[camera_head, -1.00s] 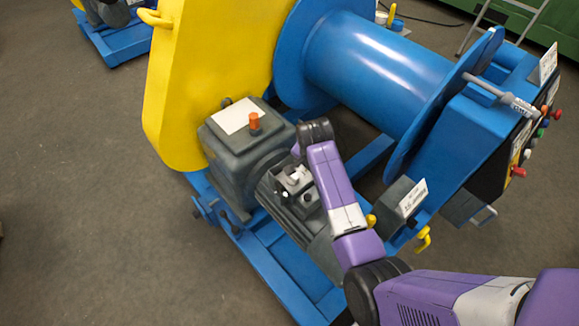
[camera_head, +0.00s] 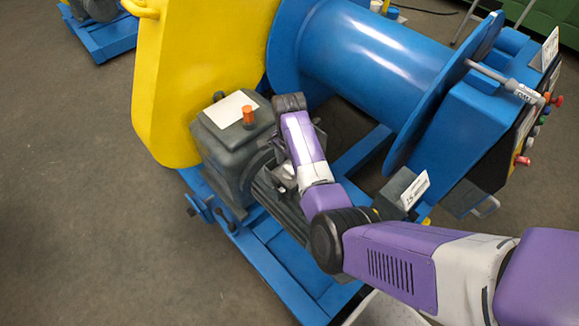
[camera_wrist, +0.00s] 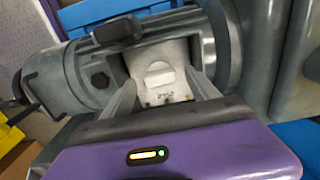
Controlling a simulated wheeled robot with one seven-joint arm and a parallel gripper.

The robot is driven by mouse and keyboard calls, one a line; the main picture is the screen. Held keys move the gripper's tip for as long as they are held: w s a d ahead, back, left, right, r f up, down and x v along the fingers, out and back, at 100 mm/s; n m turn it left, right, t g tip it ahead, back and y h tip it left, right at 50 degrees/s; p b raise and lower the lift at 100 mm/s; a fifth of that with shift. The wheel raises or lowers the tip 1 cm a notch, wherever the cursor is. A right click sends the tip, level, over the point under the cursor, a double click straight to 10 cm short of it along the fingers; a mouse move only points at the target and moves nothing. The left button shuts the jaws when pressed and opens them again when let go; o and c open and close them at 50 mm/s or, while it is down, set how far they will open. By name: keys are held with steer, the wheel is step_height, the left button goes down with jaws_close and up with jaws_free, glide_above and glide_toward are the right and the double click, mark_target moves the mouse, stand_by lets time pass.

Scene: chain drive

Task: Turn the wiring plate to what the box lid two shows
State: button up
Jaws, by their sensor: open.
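A white plate (camera_wrist: 158,72) with a raised pale grip and small dark marks sits in the opened recess of the grey motor's box in the wrist view; I take it to be the wiring plate. My gripper (camera_wrist: 160,88) is open, with one finger on each side of the plate's near part. I cannot tell whether the fingers touch it. In the head view my arm mostly hides the plate and the gripper, above the grey motor (camera_head: 272,190). I cannot make out which thing is box lid two, or what it shows.
The grey gearbox (camera_head: 228,140) with an orange cap stands left of my wrist. A yellow guard (camera_head: 190,75) and a blue drum (camera_head: 375,60) rise behind. A grey box with a white label (camera_head: 402,190) stands close right of my arm. Open floor (camera_head: 80,200) lies left.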

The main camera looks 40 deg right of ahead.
steer(key=shift+f, duration=0.2)
steer(key=c, duration=1.4)
steer(key=shift+o, duration=0.2)
